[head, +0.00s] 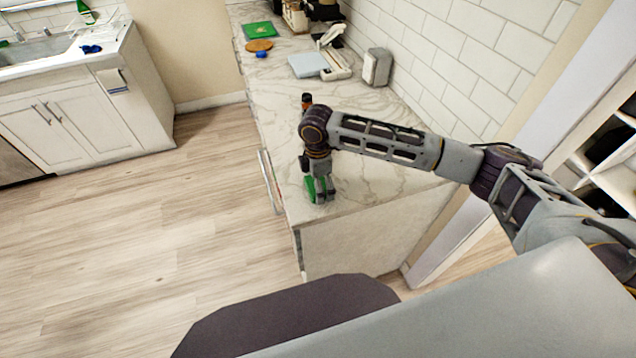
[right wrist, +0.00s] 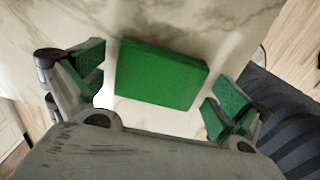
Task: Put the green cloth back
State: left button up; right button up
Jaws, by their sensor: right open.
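The green cloth (right wrist: 160,75) looks like a flat, folded rectangle on the pale marble counter. In the right wrist view it lies between the two spread fingers of my right gripper (right wrist: 158,92), with a gap on each side. My right gripper is open, and its finger pads also look green. In the head view the gripper (head: 321,196) points down at the near end of the counter. A green patch (head: 310,187) shows beside its fingers; I cannot tell whether it is cloth or pad. My left gripper is out of view.
The marble counter (head: 290,85) runs away from me along a tiled wall. Further along are a grey box (head: 376,67), a white appliance (head: 335,62), a round wooden board (head: 259,46) and a green mat (head: 260,30). A sink cabinet (head: 70,125) stands left, across open floor.

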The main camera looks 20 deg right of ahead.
jog(key=shift+r, duration=0.1)
notch_tip(320, 180, up, 12)
jog(key=b, duration=0.1)
dwell(0.6)
jog(key=shift+s, duration=0.1)
dwell(0.4)
